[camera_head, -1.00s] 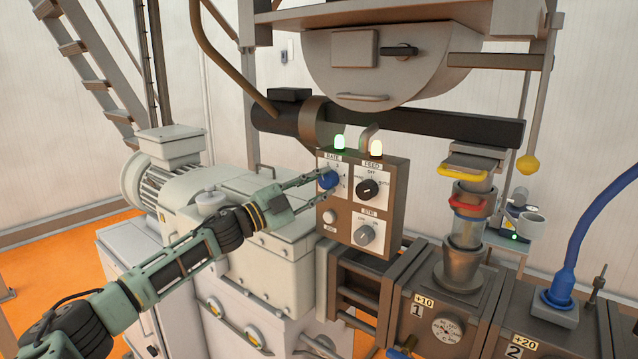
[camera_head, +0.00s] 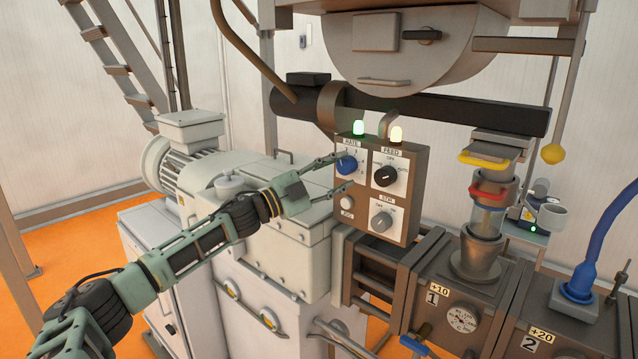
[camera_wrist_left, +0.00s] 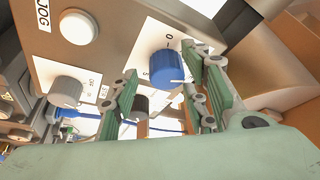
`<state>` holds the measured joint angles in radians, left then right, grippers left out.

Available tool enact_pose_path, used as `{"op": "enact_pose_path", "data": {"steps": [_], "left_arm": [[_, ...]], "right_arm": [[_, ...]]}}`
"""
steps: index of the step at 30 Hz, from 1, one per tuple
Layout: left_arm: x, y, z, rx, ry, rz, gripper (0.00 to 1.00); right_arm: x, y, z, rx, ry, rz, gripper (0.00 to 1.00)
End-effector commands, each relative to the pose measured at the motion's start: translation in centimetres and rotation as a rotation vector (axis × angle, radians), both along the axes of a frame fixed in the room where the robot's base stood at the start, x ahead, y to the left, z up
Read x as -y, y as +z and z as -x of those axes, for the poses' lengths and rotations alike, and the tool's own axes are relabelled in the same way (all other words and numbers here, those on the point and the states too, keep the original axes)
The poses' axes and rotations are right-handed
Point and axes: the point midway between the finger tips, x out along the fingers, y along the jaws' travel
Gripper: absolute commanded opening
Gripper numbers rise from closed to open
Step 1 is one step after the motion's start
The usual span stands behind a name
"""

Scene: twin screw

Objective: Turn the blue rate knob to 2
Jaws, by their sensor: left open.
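The blue rate knob (camera_head: 346,166) is at the upper left of the brown control panel (camera_head: 404,222), under the RATE label. My left gripper (camera_head: 341,172) is open in front of the panel, its fingers spread above and below the knob and apart from it in the head view. In the left wrist view the blue knob (camera_wrist_left: 170,68) shows beyond the fingers (camera_wrist_left: 160,92), nearer the right finger, with a white pointer line on its rim. A 0 mark shows near it; the number it points to cannot be read clearly. My right gripper is not in view.
The panel also carries a black FEED knob (camera_head: 386,176), a grey STIR knob (camera_head: 382,221) and a white JOG button (camera_head: 347,202). Green (camera_head: 358,128) and whitish (camera_head: 396,134) lamps stand on top. A grey machine housing (camera_head: 277,225) lies below my arm.

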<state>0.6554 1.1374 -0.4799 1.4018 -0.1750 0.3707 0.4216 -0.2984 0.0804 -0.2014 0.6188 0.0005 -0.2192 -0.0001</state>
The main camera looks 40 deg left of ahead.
Motion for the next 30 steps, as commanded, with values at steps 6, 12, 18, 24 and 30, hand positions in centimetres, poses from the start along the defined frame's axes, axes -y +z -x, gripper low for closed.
{"op": "enact_pose_path", "data": {"steps": [6, 12, 18, 24, 30], "left_arm": [[-0.9, -0.7, 2.1, -0.005, 0.000, -0.002, 0.42], [-1.8, -1.3, 4.2, -0.005, 0.000, -0.002, 0.42], [-2.5, -1.8, 6.0, -0.007, -0.001, -0.001, 0.42], [-3.2, -2.1, 7.6, -0.006, -0.002, -0.003, 0.42], [-3.8, -2.6, 9.1, -0.007, -0.002, -0.001, 0.42]], "right_arm": [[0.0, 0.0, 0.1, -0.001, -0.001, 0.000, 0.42], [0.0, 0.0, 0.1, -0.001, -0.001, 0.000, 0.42], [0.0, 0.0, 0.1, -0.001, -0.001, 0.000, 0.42], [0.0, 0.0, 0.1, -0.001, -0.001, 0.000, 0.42], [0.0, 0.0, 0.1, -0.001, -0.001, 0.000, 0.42]]}}
